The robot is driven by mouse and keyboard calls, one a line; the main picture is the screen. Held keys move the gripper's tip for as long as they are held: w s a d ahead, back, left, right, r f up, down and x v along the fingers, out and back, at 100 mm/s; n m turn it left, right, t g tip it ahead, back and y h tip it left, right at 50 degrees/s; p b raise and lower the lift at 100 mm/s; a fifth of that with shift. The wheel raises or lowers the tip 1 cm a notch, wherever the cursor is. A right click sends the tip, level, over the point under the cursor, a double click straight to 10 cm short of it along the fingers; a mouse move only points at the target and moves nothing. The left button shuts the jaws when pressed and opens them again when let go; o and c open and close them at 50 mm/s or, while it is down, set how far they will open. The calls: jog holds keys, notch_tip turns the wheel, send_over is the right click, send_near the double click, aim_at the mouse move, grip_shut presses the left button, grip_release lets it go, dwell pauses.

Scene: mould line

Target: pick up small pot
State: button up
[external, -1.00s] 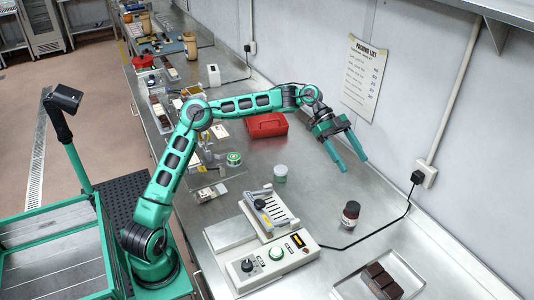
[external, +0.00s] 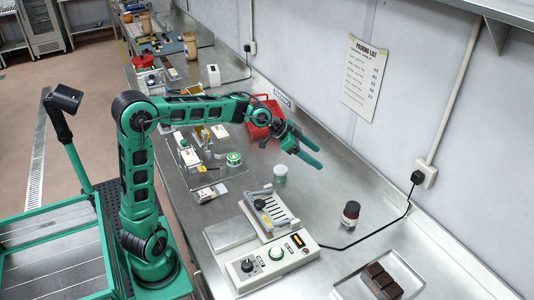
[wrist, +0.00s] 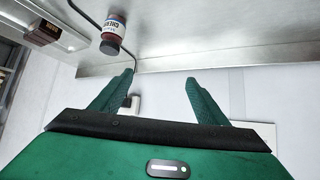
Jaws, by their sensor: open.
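A small pale pot with a green band (external: 280,173) stands upright on the steel bench, behind the white machine. A flatter round tin with a green and white top (external: 233,159) stands to its left. My gripper (external: 318,158) is open and empty, above the bench by the wall, up and right of the small pot in the picture. Its two fingers show apart in the wrist view (wrist: 160,78). The small pot is not visible there.
A white machine with a knob panel (external: 270,262) and a black cable stands in front. A metal tray (external: 350,287) with dark blocks is at front right. A red container (external: 262,108) is behind my arm. Bench around the dark jar is mostly clear.

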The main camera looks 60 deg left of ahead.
jog(key=s+a+r+n+t+y, duration=0.2)
jog(key=s+a+r+n+t, duration=0.15)
jog(key=s+a, duration=0.35)
jog(key=s+a+r+n+t+y, duration=0.2)
jog(key=s+a+r+n+y, duration=0.15)
jog(key=a, duration=0.45)
send_near(281, 172)
jog(key=shift+g+h, duration=0.35)
jog(key=w+a, duration=0.1)
jog(key=w+a+f, duration=0.1)
jog(key=w, duration=0.1)
jog(key=shift+w+f, duration=0.2)
jog(key=shift+w, duration=0.05)
jog(key=shift+w+f, duration=0.2)
jog(key=shift+f, duration=0.2)
jog(key=shift+x, duration=3.55)
jog(key=shift+r, duration=0.1)
jog(key=c, duration=1.2)
